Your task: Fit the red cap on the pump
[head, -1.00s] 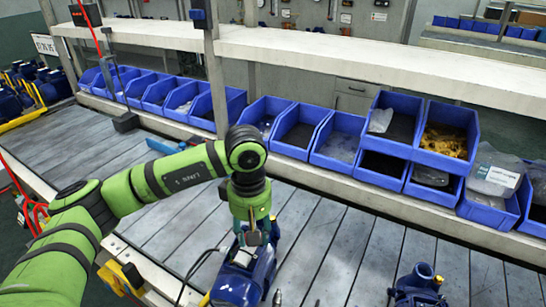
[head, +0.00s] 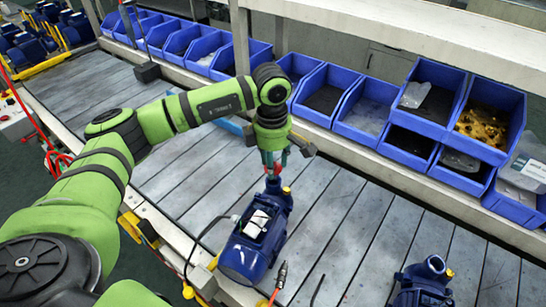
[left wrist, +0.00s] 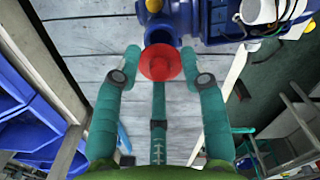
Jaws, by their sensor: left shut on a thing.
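The red cap (left wrist: 160,63) is held between the two fingertips of my left gripper (left wrist: 162,72) in the left wrist view. In the head view the left gripper (head: 274,163) hangs over the far end of the blue pump (head: 247,258), and only a little red shows between its fingers. The pump stands on the slatted bench. In the wrist view the pump's round open port (left wrist: 160,36) lies just beyond the cap, and the cap overlaps its near edge. I cannot tell whether cap and port touch. My right gripper is out of view.
A second blue pump (head: 421,282) stands at the lower right. A row of blue bins (head: 364,106) lines the back under a pale shelf (head: 400,42). A cable tool (head: 280,276) lies right of the near pump. Bare slats (head: 345,225) lie between the pumps.

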